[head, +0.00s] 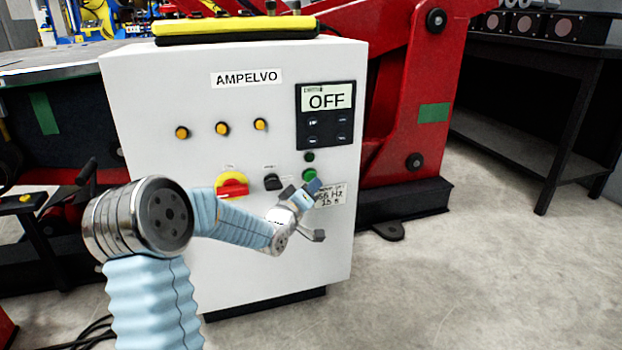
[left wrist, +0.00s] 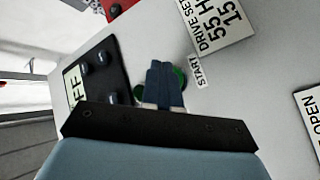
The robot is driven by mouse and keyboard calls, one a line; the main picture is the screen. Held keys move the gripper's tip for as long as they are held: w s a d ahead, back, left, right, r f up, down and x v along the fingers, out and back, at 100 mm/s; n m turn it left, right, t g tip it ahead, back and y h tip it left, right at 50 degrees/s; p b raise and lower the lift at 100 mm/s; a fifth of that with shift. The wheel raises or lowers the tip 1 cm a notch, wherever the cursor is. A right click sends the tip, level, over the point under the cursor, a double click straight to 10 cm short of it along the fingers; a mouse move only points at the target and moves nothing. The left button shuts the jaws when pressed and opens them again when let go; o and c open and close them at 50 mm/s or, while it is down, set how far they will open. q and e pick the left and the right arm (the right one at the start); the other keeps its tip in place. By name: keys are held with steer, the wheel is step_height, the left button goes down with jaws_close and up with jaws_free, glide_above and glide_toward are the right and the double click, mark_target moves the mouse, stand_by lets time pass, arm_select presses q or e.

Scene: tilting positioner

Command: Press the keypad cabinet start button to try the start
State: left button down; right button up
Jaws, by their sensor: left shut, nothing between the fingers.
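The white keypad cabinet (head: 150,120) stands in front of me, and its display (head: 327,97) reads OFF. The green start button (head: 309,174) is on its front face, below a small dark green lamp (head: 309,157). My left gripper (head: 313,187) is shut and empty, with its blue fingertips right at the start button, just below it in the head view. In the left wrist view the shut fingers (left wrist: 164,82) cover most of the green button (left wrist: 181,77), beside the START label (left wrist: 199,72). I cannot tell whether the fingertips touch it. My right gripper is not in view.
A red and yellow rotary switch (head: 232,186) and a black selector (head: 272,182) sit left of the button. A drive label (head: 331,196) is beside it. The red positioner frame (head: 420,90) stands behind; a dark bench (head: 530,50) is at right. Floor at right is clear.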

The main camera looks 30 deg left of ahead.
arm_select(q)
steer(key=shift+a, duration=0.1)
steer(key=shift+w+a, duration=0.2)
steer(key=shift+w, duration=0.05)
stand_by(0.3)
steer(key=shift+w+a+b, duration=0.3)
steer(key=shift+a+b, duration=0.05)
stand_by(0.7)
steer(key=shift+s+d, duration=0.1)
steer(key=shift+s+d+b, duration=0.45)
steer(key=shift+d+b, duration=0.1)
steer(key=shift+b, duration=0.05)
